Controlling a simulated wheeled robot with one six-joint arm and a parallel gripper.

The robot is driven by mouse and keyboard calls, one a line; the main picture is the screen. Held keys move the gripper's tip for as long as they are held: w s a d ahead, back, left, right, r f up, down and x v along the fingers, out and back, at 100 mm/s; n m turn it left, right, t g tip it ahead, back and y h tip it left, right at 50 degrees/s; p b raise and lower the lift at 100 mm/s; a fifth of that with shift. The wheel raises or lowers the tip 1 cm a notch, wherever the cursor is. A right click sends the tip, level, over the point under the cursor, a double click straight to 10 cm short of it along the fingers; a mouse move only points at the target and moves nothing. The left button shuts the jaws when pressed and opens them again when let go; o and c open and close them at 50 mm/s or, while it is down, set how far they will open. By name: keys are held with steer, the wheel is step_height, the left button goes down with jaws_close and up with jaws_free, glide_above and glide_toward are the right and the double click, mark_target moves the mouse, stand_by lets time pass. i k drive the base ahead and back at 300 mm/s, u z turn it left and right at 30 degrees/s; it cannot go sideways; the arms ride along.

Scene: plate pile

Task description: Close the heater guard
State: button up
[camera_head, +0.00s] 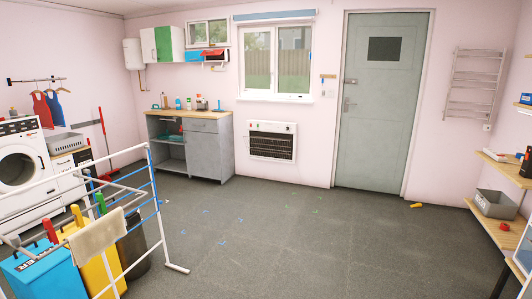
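A white wall heater (254,127) is fixed low on the pink back wall, below the window and right of the grey cabinet. A dark slatted grille (270,146) covers most of its front. It has a light panel along the top with small marks. I cannot tell from here which part is the guard or whether it stands open. The heater is across the room from me. My gripper does not show in this view.
A white drying rack (160,205) stands at the left, beside blue (38,272) and yellow bins (97,268). The grey floor (270,230) before the heater is mostly clear, with small blue and green bits. A yellow item (416,205) lies near the door (385,120). Shelves (497,170) line the right wall.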

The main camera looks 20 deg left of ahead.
mark_target(267, 150)
steer(key=u, duration=0.05)
steer(key=i, duration=2.65)
steer(key=u, duration=0.5)
steer(key=i, duration=2)
steer(key=u, duration=0.85)
steer(key=i, duration=2)
steer(key=u, duration=0.45)
